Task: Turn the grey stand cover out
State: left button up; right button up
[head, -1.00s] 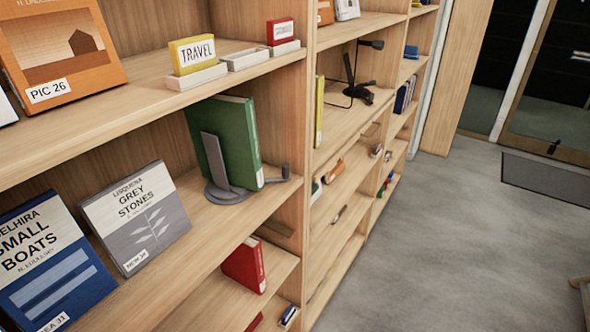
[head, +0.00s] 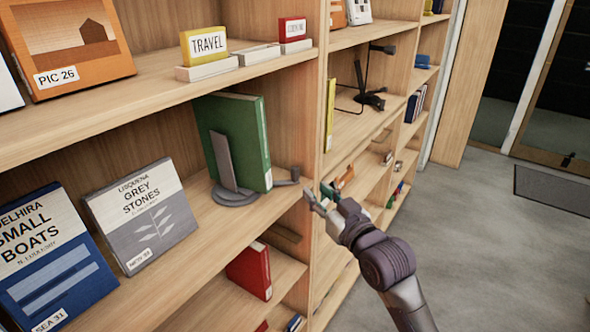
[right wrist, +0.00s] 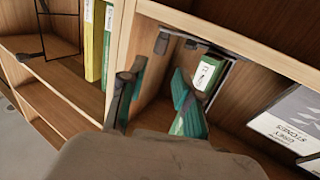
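The grey stand (head: 225,160) sits on the middle shelf with a green book (head: 243,140) upright on it. The book's spine faces right and toward the room; the stand's upright plate is on its left side. A short grey arm with a knob (head: 294,174) reaches out from the stand's base to the right. The right wrist view shows the green book (right wrist: 207,72) and the knob (right wrist: 162,43) upside down. My right gripper (head: 318,194) is just right of the knob, apart from it, in front of the upright panel. Its fingers (right wrist: 158,98) are spread and empty.
A Grey Stones book (head: 142,215) and a Small Boats book (head: 45,258) lean left of the stand. The shelf above holds a yellow Travel block (head: 204,46). A wooden upright panel (head: 313,130) bounds the bay on the right. The floor (head: 470,250) is open.

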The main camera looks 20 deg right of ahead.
aim_at(297, 173)
jog(key=w, duration=0.3)
jog(key=w+a+p, duration=0.1)
jog(key=w, duration=0.3)
jog(key=w+a, duration=0.1)
jog(key=w, duration=0.2)
jog(key=shift+w+a+p, duration=0.1)
jog(key=shift+w+p, duration=0.3)
grip_shut()
